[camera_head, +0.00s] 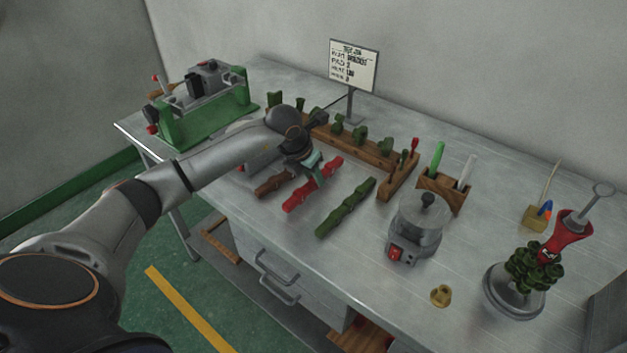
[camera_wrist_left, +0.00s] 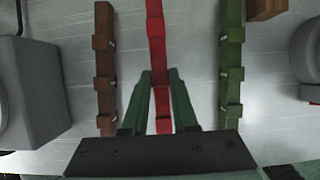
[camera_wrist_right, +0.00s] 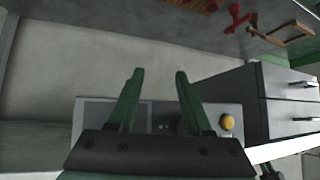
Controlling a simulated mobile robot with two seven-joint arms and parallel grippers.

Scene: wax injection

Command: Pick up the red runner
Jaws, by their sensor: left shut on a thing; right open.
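The red runner (camera_head: 312,184) is a long notched bar on the metal table, between a brown runner (camera_head: 274,183) and a green runner (camera_head: 345,207). My left gripper (camera_head: 312,165) is over its middle. In the left wrist view the red runner (camera_wrist_left: 157,55) passes between the green fingers of my left gripper (camera_wrist_left: 160,78), which are shut on it. The brown runner (camera_wrist_left: 104,70) and green runner (camera_wrist_left: 231,65) lie on either side, apart from the fingers. I cannot tell whether the red runner is lifted. My right gripper (camera_wrist_right: 154,75) is open and empty in the right wrist view.
A wooden rack (camera_head: 352,147) with green pieces stands behind the runners. A green machine (camera_head: 205,108) is at the left. A grey pot (camera_head: 414,232) and a wax tree (camera_head: 531,268) stand at the right. The table front near the runners is clear.

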